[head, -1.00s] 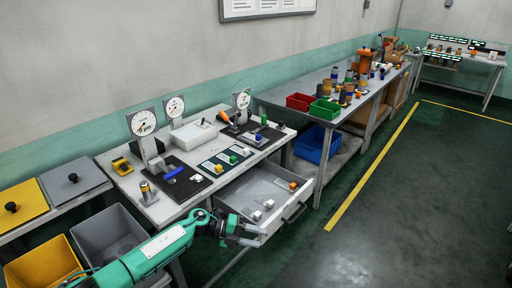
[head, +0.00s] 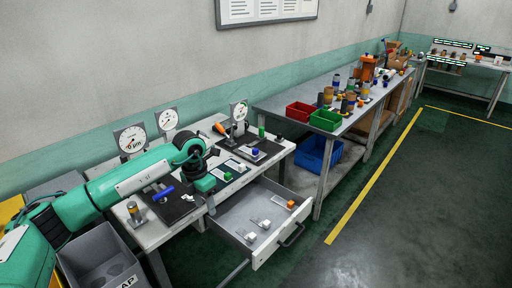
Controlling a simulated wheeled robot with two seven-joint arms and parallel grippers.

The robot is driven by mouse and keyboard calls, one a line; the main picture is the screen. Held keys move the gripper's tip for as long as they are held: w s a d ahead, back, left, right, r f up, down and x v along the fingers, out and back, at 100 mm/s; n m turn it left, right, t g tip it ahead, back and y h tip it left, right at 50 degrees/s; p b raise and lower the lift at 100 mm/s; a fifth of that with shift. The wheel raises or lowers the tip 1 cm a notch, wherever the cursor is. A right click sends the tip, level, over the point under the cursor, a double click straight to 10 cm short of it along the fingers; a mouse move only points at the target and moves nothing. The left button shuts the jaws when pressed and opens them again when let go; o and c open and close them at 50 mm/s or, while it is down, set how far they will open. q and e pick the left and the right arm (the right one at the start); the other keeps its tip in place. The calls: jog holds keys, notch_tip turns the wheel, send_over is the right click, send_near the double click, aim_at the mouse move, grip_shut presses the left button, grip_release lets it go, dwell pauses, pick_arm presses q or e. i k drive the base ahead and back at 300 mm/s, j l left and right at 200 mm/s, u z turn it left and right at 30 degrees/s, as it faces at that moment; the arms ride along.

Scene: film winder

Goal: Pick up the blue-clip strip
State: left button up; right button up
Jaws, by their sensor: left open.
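The blue clip (head: 255,152) sits on the dark mat beneath the far dial gauge, towards the bench's right end. The strip under it is too small to make out clearly. My left gripper (head: 208,198) is open and points down at the bench's front edge, near the drawer's left side. It is apart from the blue clip, to its left and nearer the camera. My wrist and gripper hide the tray's left part. My right gripper is not in view.
The open drawer (head: 277,240) juts out below the gripper, holding white-clip strips (head: 252,237) and an orange-clip strip (head: 291,204). Dial gauges (head: 131,141) stand along the bench back. A blue tool (head: 163,193) lies on the left mat. A grey bin (head: 98,262) stands below left.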

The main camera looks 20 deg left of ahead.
aim_at(254, 152)
jog(key=i, duration=1.7)
